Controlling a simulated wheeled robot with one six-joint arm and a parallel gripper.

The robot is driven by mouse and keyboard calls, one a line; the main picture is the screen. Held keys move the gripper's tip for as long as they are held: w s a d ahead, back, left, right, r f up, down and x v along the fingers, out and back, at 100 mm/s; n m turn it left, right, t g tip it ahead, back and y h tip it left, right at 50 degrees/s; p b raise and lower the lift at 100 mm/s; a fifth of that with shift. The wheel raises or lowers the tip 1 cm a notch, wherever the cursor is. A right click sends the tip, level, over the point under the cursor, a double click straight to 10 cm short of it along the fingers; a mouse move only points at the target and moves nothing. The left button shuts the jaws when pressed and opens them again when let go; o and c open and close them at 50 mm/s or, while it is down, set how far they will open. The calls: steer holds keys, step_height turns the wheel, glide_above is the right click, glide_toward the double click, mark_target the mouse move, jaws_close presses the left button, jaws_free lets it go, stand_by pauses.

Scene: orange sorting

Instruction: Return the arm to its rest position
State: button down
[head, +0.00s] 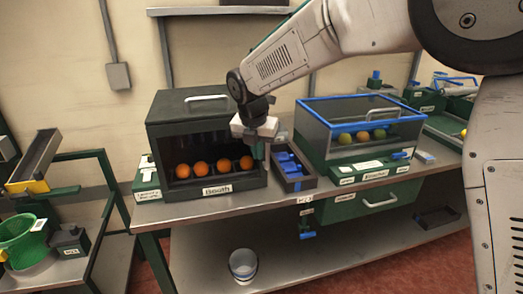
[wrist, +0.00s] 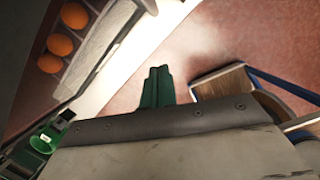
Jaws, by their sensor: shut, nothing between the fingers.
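My gripper (head: 259,150) hangs at the end of my arm, in front of the right part of the dark booth (head: 195,106) in the head view. In the wrist view its green fingers (wrist: 157,86) are together with nothing between them. The arm reaches in from the upper right and bends down at the wrist. Several oranges (head: 200,168) sit in a row in the booth, and some of them show at the upper left of the wrist view (wrist: 60,44). The gripper hides part of the booth's right edge.
A dark tray with blue items (head: 289,167) lies right of the booth. A blue-rimmed clear case (head: 362,119) holding several fruits stands further right on the bench. A green basket (head: 24,241) is at the lower left. A bucket (head: 243,264) stands on the lower shelf.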

steer(key=s+d+r+m, duration=0.2)
steer(key=s+d+m, duration=1.3)
steer(key=s, duration=0.3)
steer(key=s+d+r+m+g, duration=0.1)
steer(key=s+d+r+m, duration=0.2)
steer(key=s+d+m, duration=1.3)
steer(key=s+m, duration=0.2)
steer(key=shift+s+d+y, duration=0.2)
steer(key=shift+s+y, duration=0.1)
steer(key=shift+s, duration=0.05)
